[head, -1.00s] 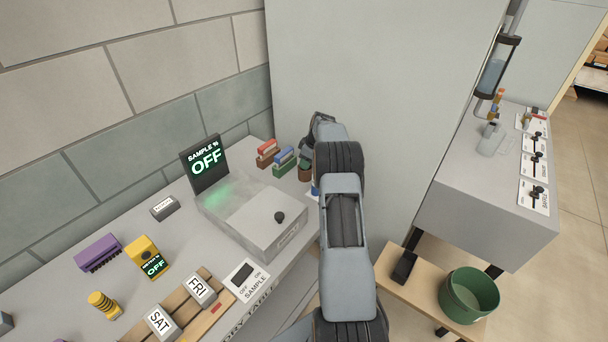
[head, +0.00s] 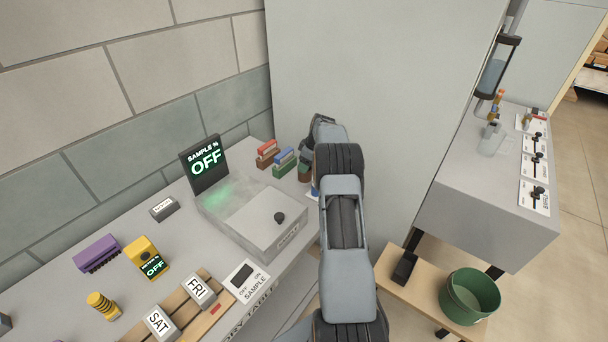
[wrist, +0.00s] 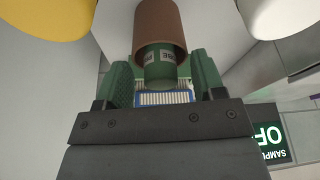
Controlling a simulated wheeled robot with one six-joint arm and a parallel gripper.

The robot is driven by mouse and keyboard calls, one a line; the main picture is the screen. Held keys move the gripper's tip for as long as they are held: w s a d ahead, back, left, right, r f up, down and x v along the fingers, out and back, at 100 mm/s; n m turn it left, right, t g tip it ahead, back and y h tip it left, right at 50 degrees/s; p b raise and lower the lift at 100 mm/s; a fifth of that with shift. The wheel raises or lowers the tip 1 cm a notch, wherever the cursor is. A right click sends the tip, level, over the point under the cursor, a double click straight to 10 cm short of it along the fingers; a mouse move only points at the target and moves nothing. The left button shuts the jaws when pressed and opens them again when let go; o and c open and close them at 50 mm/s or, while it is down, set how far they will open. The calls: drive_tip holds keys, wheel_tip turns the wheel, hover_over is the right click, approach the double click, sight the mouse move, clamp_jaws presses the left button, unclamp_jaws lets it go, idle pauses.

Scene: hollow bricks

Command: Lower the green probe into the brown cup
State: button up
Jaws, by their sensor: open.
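In the wrist view the brown cup (wrist: 158,22) shows at the top centre, its open mouth towards the camera. The green probe (wrist: 160,70), with pale labels, sits within the cup's mouth, its near end sticking out; its depth inside is hidden. My gripper (wrist: 164,80) is open, with one green-padded finger on each side of the probe. I see gaps between the fingers and the probe. In the head view my gripper (head: 314,135) is at the back of the bench, and my arm hides much of that spot.
A blue piece with white ribs (wrist: 165,98) shows between the fingers. Yellow (wrist: 45,15) and pale (wrist: 280,15) rounded objects flank the cup. Red (head: 268,150) and blue (head: 285,157) handled items stand left of my gripper. The grey sample box (head: 255,215) and OFF display (head: 205,160) are nearby.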

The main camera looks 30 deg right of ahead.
drive_tip(key=b+v, duration=0.1)
drive_tip(key=v, duration=1.3)
drive_tip(key=s+a+f+m+g, duration=0.1)
drive_tip(key=s+a+f+m, duration=0.3)
drive_tip(key=m, duration=0.3)
drive_tip(key=s+a+r+t+h, duration=0.1)
drive_tip(key=s+a+r, duration=0.1)
drive_tip(key=s+a, duration=0.9)
drive_tip(key=s+a+r+t, duration=0.1)
drive_tip(key=s+a+r, duration=0.2)
drive_tip(key=s+a, duration=0.9)
drive_tip(key=shift+s+a+n+h, duration=0.3)
drive_tip(key=shift+a+h, duration=0.1)
drive_tip(key=shift+a, duration=2.15)
